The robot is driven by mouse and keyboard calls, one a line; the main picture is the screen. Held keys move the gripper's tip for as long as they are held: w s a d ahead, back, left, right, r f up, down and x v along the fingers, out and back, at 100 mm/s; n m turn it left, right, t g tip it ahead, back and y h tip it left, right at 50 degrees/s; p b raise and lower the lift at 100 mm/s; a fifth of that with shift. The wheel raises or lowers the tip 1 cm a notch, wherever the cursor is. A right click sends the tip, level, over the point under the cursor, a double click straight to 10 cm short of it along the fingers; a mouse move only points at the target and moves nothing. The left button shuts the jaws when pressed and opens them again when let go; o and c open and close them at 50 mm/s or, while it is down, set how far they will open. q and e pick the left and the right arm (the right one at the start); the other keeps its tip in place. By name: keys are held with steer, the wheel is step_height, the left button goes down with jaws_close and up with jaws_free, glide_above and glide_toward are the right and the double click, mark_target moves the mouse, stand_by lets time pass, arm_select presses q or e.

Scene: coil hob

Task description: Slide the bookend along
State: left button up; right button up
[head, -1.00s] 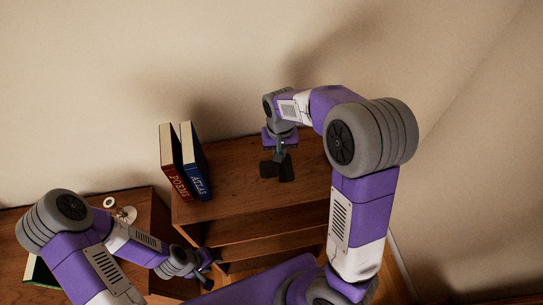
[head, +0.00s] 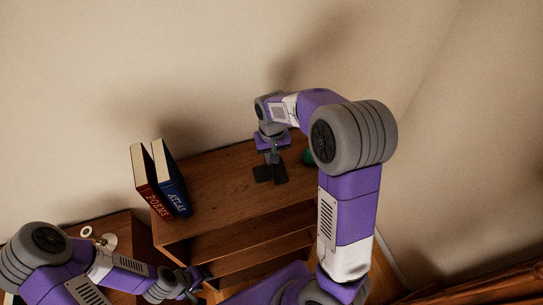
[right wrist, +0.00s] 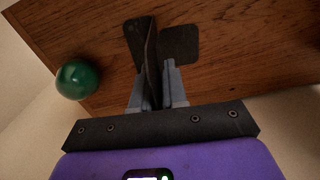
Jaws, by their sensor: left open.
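The bookend (head: 271,174) is dark, with an upright plate and a flat foot, on the wooden shelf top (head: 225,185) right of the books. In the right wrist view, the bookend (right wrist: 180,45) has its upright plate between the fingers of my right gripper (right wrist: 158,88), which looks shut on it. In the head view my right gripper (head: 271,155) is right above the bookend. Two books, POEMS (head: 149,185) and ATLAS (head: 171,180), stand at the left end, apart from the bookend. My left gripper (head: 192,285) is open and empty, low in front of the shelf.
A green ball (right wrist: 78,80) lies on the shelf near the bookend; it is partly hidden by my arm in the head view (head: 307,157). The wall (head: 200,70) stands behind. Small pale items (head: 104,238) sit on the lower surface at left. The shelf between books and bookend is bare.

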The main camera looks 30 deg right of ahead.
steer(key=o, duration=0.4)
step_height(320, 180, up, 8)
steer(key=shift+f, duration=0.2)
stand_by(0.6)
